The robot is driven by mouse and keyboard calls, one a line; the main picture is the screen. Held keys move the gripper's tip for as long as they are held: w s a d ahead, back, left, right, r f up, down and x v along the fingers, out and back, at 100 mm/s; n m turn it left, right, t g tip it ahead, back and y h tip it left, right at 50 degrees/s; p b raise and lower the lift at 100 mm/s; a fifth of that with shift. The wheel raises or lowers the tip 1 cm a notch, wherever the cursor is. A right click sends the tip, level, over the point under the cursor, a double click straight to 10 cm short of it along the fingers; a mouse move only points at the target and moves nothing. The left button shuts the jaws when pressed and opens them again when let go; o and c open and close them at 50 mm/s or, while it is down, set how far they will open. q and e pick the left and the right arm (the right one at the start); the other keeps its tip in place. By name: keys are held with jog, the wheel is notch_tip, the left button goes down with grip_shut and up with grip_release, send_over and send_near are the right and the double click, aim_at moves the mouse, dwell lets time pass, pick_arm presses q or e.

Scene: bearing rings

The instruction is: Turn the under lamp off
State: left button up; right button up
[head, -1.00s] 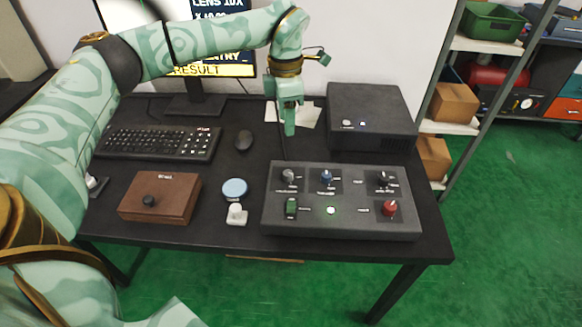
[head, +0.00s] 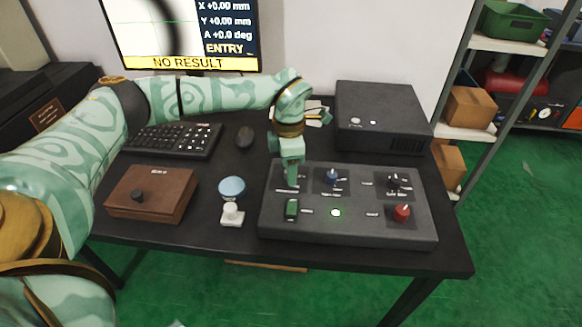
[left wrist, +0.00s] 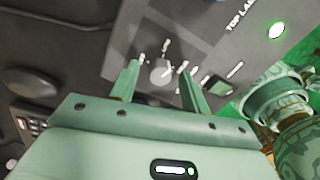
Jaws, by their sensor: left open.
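The grey control panel (head: 345,228) lies on the black table. It has a grey knob (left wrist: 161,72) at its back left, a blue knob (head: 332,176), a black knob (head: 394,182), a red knob (head: 402,212), a green switch (head: 291,209) and a lit indicator (head: 336,213). I cannot read which control is the under lamp's. My left gripper (head: 291,178) points down over the grey knob. In the left wrist view its open fingers (left wrist: 158,70) appear on either side of that knob; contact cannot be told. My right gripper is out of view.
A dark box (head: 376,118) stands behind the panel. A brown box (head: 152,194), a blue disc (head: 232,187) and a small white object (head: 232,213) lie to its left. The keyboard (head: 172,139) and mouse (head: 245,138) are behind them. The monitor (head: 190,63) reads "NO RESULT".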

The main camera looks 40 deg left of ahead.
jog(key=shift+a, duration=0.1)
pick_arm(q)
jog(key=c, duration=1)
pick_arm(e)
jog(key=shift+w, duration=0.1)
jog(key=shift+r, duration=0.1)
